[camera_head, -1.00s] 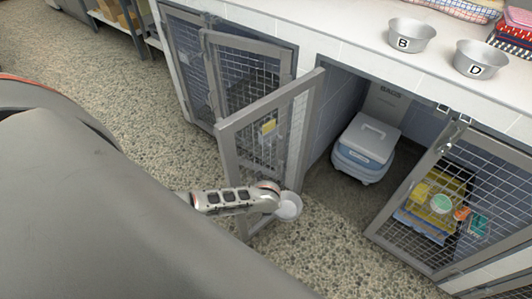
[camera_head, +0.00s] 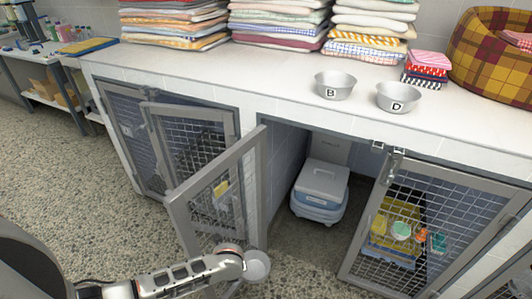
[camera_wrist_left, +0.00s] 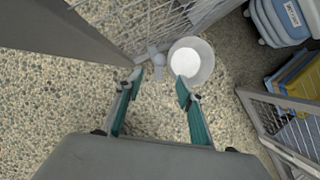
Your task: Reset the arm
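My left arm (camera_head: 185,275) comes in from the lower left of the head view, its outer end beside the open mesh kennel door (camera_head: 172,210). The fingers are not discernible there. A pale round cup (camera_wrist_left: 191,62) shows just beyond the right fingertip. My right gripper is not in view.
A blue-and-white carrier (camera_head: 320,188) stands in the open bay. Another mesh door (camera_head: 430,235) is at the right, with coloured items behind it. The counter (camera_head: 200,60) holds folded towels (camera_head: 278,20), bowls B (camera_head: 334,86) and D (camera_head: 397,97), and a plaid bed (camera_head: 495,55).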

